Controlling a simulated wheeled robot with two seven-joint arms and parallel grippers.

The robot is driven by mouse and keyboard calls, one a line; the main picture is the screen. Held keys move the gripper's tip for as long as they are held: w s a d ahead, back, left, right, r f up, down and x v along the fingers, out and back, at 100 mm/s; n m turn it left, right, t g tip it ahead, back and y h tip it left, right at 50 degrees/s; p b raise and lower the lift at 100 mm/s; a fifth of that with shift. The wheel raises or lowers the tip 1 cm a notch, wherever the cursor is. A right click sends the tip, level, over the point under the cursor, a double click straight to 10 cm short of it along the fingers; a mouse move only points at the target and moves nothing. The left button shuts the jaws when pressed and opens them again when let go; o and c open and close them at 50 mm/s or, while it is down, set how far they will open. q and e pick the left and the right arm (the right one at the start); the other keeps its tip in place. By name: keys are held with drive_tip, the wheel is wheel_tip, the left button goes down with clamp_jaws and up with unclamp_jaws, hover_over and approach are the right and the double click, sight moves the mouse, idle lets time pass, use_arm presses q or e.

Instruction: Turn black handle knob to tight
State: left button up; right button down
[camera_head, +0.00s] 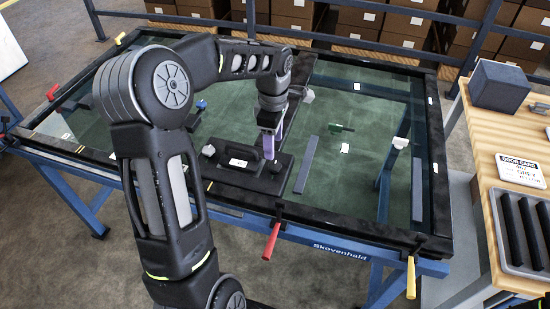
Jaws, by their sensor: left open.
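A black handle block (228,154) with a white label lies on a black base plate near the front middle of the green glass panel. A pale-topped knob (208,150) stands at its left end. My left gripper (269,153) comes down from above at the right end of this block, its fingers purple. It is open, with its tips close to a small dark part at that end. Whether they touch it is hard to tell, and the fingers partly hide that part. My right gripper is not in view.
The panel lies in a black frame (440,190) on a blue trolley. A red-handled clamp (272,242) and a yellow-handled clamp (411,278) hang at the front edge. A wooden bench with a tray (486,215) stands farther right.

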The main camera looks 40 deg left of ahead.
sight(274, 164)
use_arm(q)
drive_tip(key=shift+f+p, duration=0.6)
drive_tip(key=shift+f, duration=3.3)
drive_tip(key=shift+c, duration=0.6)
clamp_jaws()
